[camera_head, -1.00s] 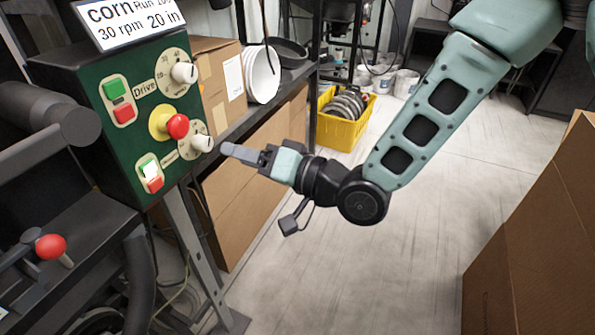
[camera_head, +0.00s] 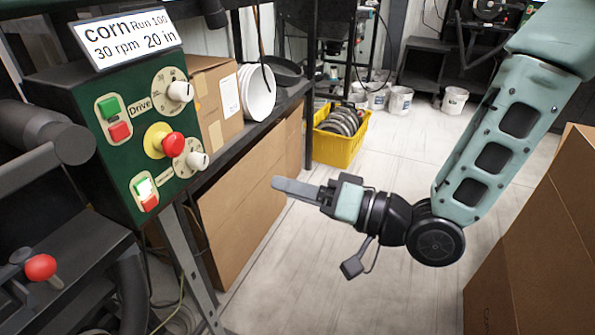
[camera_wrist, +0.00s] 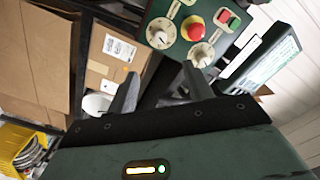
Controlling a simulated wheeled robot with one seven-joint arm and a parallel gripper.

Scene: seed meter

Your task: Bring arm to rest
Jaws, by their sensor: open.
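My gripper (camera_head: 284,187) is in mid-air to the right of the green control panel (camera_head: 128,178), clear of its knobs and buttons. In the wrist view the two fingers (camera_wrist: 160,85) stand apart with nothing between them, and the panel (camera_wrist: 178,52) lies beyond them. My arm reaches down from the upper right, bent at the lower joint. The panel carries a Drive knob (camera_head: 180,92), a red stop button (camera_head: 172,145) on a yellow ring, a lower knob (camera_head: 197,160), and green and red push buttons. A lower button glows whitish-green.
A sign (camera_head: 128,36) reading corn, 30 rpm, 20 in stands on the panel. Cardboard boxes (camera_head: 240,220) stand under the shelf behind my gripper. A large carton (camera_head: 530,250) stands at right, near my arm. A yellow crate (camera_head: 335,148) holds plates. The floor between is clear.

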